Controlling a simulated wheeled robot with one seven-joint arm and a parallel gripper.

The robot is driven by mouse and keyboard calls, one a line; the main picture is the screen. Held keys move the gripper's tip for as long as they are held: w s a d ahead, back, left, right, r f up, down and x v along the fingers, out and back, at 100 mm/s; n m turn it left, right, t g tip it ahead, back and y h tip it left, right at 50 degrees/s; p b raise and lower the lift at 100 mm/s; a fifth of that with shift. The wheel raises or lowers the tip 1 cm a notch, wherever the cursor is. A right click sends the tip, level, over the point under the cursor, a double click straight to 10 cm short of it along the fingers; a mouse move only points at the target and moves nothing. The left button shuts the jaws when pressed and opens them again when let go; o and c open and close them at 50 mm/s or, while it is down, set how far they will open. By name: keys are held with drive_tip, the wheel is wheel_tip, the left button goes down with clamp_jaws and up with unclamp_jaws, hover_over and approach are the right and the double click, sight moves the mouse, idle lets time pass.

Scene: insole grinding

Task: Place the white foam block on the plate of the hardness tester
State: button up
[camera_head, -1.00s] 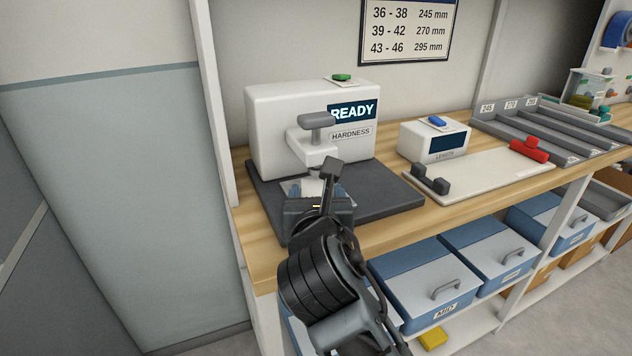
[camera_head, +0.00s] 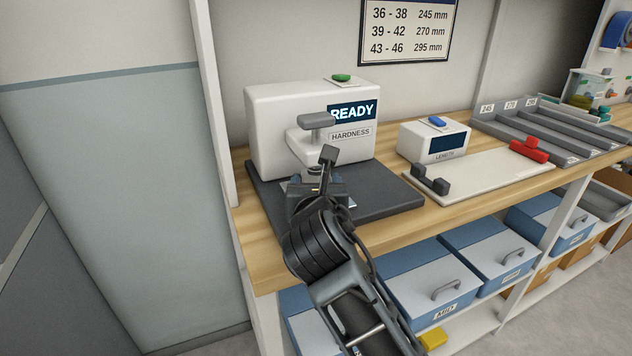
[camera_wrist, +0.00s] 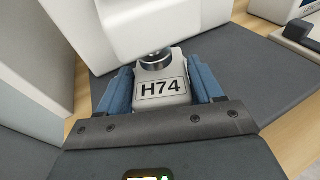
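The white block (camera_wrist: 162,92), marked H74, sits between the two blue fingers of my gripper (camera_wrist: 162,78) in the wrist view. The fingers appear to press on its sides, so my gripper is shut on it. The dark round tip (camera_wrist: 156,59) of the tester's press is just beyond the block's far end; contact cannot be told. The white hardness tester (camera_head: 285,125) stands on a dark base, its screen reading READY. In the head view my gripper (camera_head: 317,182) is below the tester's press arm (camera_head: 315,121) and hides the block and most of the plate.
The dark base (camera_head: 395,195) extends to the right of my gripper and is bare there. A length gauge (camera_head: 430,143) with a pale board (camera_head: 480,178) and a red slider (camera_head: 528,150) stands further right. Grey trays (camera_head: 545,130) are beyond. Blue bins (camera_head: 425,285) sit below the bench.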

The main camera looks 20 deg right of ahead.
drive_tip(key=o, duration=0.4)
drive_tip(key=shift+r, duration=0.1)
drive_tip(key=shift+s+a+r, duration=0.1)
drive_tip(key=shift+s, duration=0.05)
drive_tip(key=v, duration=1.1)
drive_tip(key=shift+s+a+r, duration=0.1)
drive_tip(key=shift+s, duration=0.25)
